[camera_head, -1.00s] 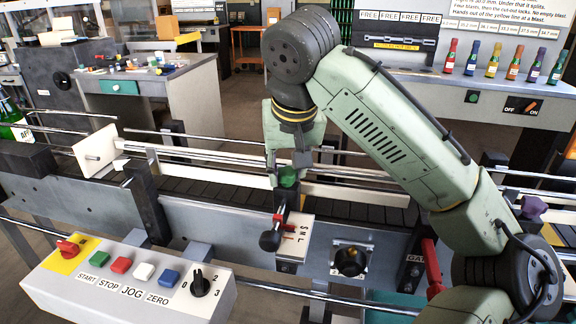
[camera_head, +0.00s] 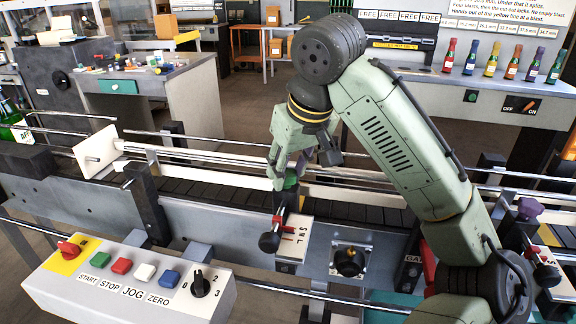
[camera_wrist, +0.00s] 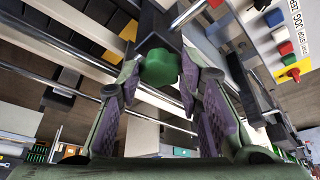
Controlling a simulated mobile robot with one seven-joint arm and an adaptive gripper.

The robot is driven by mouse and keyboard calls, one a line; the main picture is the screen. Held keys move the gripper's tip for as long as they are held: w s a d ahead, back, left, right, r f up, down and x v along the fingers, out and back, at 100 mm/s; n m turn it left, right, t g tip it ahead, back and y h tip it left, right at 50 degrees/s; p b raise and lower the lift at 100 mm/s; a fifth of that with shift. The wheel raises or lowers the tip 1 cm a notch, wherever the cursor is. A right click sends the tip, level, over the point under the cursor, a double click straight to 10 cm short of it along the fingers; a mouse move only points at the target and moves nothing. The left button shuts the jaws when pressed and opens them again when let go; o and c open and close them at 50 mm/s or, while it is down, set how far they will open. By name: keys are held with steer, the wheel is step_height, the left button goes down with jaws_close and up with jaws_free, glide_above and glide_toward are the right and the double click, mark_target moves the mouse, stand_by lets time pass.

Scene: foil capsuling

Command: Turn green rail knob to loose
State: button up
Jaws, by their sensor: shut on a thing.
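The green rail knob (camera_head: 291,181) stands on the conveyor's near rail, above a white plate marked S M L (camera_head: 293,240). My gripper (camera_head: 284,178) comes down on it from above, tilted, and its fingers cover part of the knob. In the wrist view the green knob (camera_wrist: 160,68) shows its lobed top between the two purple-padded fingertips (camera_wrist: 160,80). My gripper is shut on it. The knob's stem and underside are hidden.
A black-handled lever (camera_head: 270,242) with a red part sits just below the knob. A black dial (camera_head: 349,261) is to its right. A purple knob (camera_head: 530,208) stands farther right. A control box (camera_head: 130,285) is at front left. Guide rails run behind.

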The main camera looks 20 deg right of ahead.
steer(key=n+y, duration=0.1)
steer(key=n, duration=0.1)
steer(key=n+y, duration=0.1)
steer(key=n, duration=0.2)
steer(key=shift+w+d+g, duration=0.1)
steer(key=shift+d+g, duration=0.1)
steer(key=shift+g, duration=0.1)
stand_by(0.5)
steer(key=o, duration=1.2)
steer(key=shift+c, duration=0.2)
steer(key=shift+r, duration=0.1)
steer(key=v, duration=1.2)
